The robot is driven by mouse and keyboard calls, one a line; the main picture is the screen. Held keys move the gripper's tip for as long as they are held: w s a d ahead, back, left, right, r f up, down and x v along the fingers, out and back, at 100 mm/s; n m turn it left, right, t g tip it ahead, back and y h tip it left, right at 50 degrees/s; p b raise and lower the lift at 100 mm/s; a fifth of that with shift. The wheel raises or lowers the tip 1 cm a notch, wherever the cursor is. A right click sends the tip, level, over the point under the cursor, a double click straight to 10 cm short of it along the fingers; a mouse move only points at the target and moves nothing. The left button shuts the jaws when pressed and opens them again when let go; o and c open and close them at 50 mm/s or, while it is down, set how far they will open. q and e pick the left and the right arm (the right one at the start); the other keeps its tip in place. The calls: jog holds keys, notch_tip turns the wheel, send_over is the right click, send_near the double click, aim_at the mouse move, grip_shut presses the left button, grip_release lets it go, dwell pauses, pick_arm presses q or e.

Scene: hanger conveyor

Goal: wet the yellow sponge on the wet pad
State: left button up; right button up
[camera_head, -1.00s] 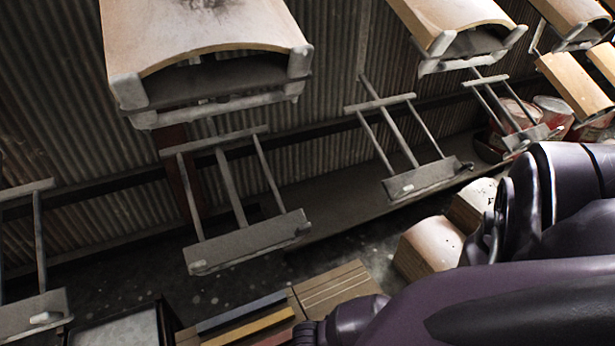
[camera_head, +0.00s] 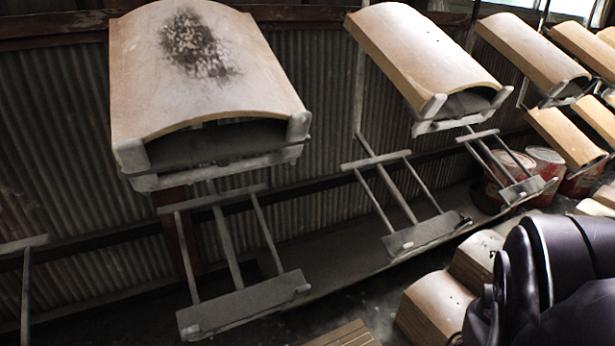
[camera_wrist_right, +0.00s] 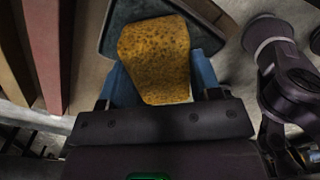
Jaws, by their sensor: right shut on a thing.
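The yellow sponge (camera_wrist_right: 155,58) is in the right wrist view, speckled and roughly block-shaped. My right gripper (camera_wrist_right: 161,80) is shut on it, with a blue finger at each side. Beyond the sponge is a dark-rimmed tray with a flat grey-green surface (camera_wrist_right: 122,14), which looks like the wet pad. The sponge covers part of it, and I cannot tell whether they touch. The head view shows neither sponge nor pad. My left gripper is not in view.
Curved tan tiles (camera_head: 205,65) hang on a conveyor, with empty grey hangers (camera_head: 245,305) below. More tan tiles (camera_head: 437,305) stand at the lower right in the head view. Red and brown boards (camera_wrist_right: 42,50) lie left of the sponge in the wrist view.

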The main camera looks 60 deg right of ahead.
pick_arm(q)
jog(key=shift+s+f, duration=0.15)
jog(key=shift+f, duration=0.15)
pick_arm(e)
jog(key=shift+f, duration=0.35)
dwell(0.4)
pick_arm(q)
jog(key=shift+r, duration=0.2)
pick_arm(e)
jog(key=shift+s, duration=0.15)
dwell(0.7)
jog(key=shift+w+r+p, duration=0.25)
jog(key=shift+r+p, duration=0.4)
jog(key=shift+r, duration=0.3)
jog(key=shift+r+p, duration=1.9)
jog(key=shift+r, duration=0.7)
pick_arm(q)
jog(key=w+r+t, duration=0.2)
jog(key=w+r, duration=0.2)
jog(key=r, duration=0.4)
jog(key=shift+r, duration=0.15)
pick_arm(e)
jog(key=shift+s, duration=0.1)
